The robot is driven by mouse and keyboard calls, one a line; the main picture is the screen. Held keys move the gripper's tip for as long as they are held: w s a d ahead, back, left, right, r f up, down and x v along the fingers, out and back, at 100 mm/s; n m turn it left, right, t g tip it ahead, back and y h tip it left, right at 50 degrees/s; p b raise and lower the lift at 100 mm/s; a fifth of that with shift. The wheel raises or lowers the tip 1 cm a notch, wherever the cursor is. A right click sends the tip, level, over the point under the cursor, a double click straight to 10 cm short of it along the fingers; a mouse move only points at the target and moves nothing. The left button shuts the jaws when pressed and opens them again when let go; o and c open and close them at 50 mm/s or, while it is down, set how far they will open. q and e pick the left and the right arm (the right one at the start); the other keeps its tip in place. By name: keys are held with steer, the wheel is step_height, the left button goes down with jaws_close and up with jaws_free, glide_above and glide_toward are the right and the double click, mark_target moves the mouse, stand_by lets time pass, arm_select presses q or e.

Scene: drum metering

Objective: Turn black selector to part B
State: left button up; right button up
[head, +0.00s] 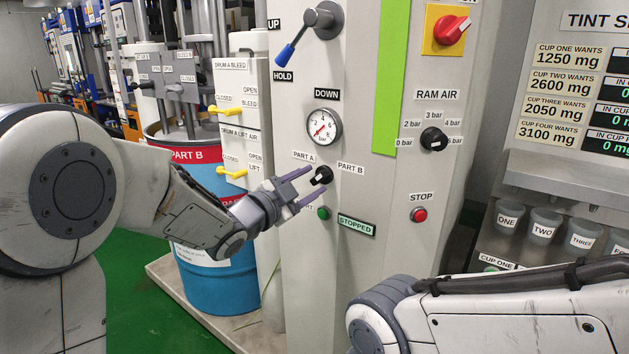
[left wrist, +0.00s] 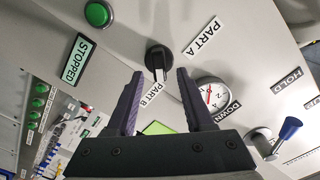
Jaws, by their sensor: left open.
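The black selector (head: 323,174) is a round knob on the grey panel, below the PART A label (head: 304,156) and PART B label (head: 351,168). In the left wrist view the selector (left wrist: 158,56) has a bar with a white mark that points down towards the PART B label (left wrist: 151,97). My left gripper (head: 318,179) is open, its purple fingertips at the selector. In the left wrist view the fingertips (left wrist: 160,73) lie either side of the bar with gaps; contact is not visible. My right gripper is out of view; only my right arm shows.
A green button (head: 323,213) and STOPPED display (head: 356,225) sit just below the selector. A pressure gauge (head: 323,127) is above it. A red STOP button (head: 419,215) and RAM AIR knob (head: 434,139) are to the right. A blue drum (head: 215,285) stands behind my left arm.

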arm_select(q)
steer(key=v, duration=0.8)
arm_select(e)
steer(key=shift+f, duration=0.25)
arm_select(q)
steer(key=s+d+f+n+g+y, duration=0.2)
steer(key=s+f+n+g+y, duration=0.5)
steer(key=s+f, duration=0.55)
steer(key=s+f+n+g+y, duration=0.1)
steer(key=s+f+g, duration=0.25)
steer(key=s, duration=0.55)
steer(key=s+f+n+g+y, duration=0.1)
steer(key=s+f+g, duration=0.25)
steer(key=s, duration=0.55)
step_height(320, 180, up, 16)
steer(key=a+p, duration=0.1)
steer(key=p, duration=1.3)
steer(key=shift+s+g+y+p, duration=0.25)
steer(key=shift+g+y+p, duration=0.05)
steer(key=shift+p, duration=0.1)
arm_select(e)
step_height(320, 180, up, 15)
arm_select(q)
steer(key=shift+a, duration=0.1)
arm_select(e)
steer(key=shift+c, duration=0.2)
